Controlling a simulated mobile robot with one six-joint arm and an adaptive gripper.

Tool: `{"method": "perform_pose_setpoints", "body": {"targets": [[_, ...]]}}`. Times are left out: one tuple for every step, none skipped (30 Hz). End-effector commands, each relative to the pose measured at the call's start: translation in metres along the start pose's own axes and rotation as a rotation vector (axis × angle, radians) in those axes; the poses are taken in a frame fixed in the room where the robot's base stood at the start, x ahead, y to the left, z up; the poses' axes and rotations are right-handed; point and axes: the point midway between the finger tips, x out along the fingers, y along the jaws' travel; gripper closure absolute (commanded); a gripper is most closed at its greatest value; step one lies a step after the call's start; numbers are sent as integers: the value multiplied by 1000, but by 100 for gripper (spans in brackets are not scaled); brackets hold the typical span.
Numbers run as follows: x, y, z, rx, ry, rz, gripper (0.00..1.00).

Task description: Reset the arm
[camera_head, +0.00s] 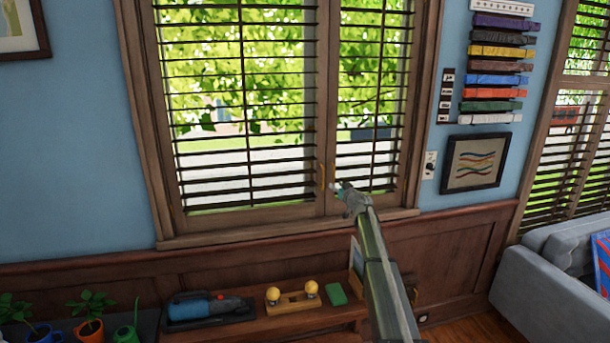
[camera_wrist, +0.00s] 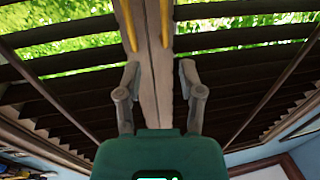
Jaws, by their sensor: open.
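My arm reaches up from the lower right in the head view, toward the window (camera_head: 240,110) with dark slatted blinds. My gripper (camera_head: 338,187) is at its end, in front of the lower window frame near the brass handles (camera_head: 323,177). In the wrist view my gripper (camera_wrist: 160,80) shows two grey fingers spread apart with nothing between them. The window's wooden centre post (camera_wrist: 157,45) and two yellow handles (camera_wrist: 126,22) lie beyond the fingertips. I cannot tell whether the fingertips touch the frame.
Below the window, a low wooden bench (camera_head: 245,328) holds a blue tool (camera_head: 198,307), a wooden stand with yellow knobs (camera_head: 292,296) and a green block (camera_head: 336,294). Potted plants (camera_head: 90,325) stand at lower left. A grey sofa (camera_head: 545,285) is at right.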

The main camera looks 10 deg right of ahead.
Motion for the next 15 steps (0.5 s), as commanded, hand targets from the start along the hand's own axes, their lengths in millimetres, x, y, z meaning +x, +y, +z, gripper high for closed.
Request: {"method": "perform_pose_setpoints", "body": {"targets": [[-6, -2, -1, -1, 6, 18, 50], [-9, -2, -2, -2, 11, 34, 50], [-14, -2, -3, -4, 17, 58, 50], [-19, -2, -4, -4, 22, 78, 50], [-24, -2, -5, -6, 26, 101, 50], [-31, -2, -6, -7, 31, 136, 50], [-38, -1, -6, -8, 34, 165, 50], [-44, 0, -7, -8, 35, 196, 50], [-54, 0, -7, -8, 34, 239, 50], [-62, 1, -6, -7, 31, 273, 50], [-70, 2, -5, -6, 26, 307, 50], [-81, 2, -3, -5, 16, 351, 50], [-90, 2, -1, -3, 6, 384, 50], [-98, 1, 1, -1, -6, 417, 50], [-110, 1, 4, 3, -25, 458, 50]]}}
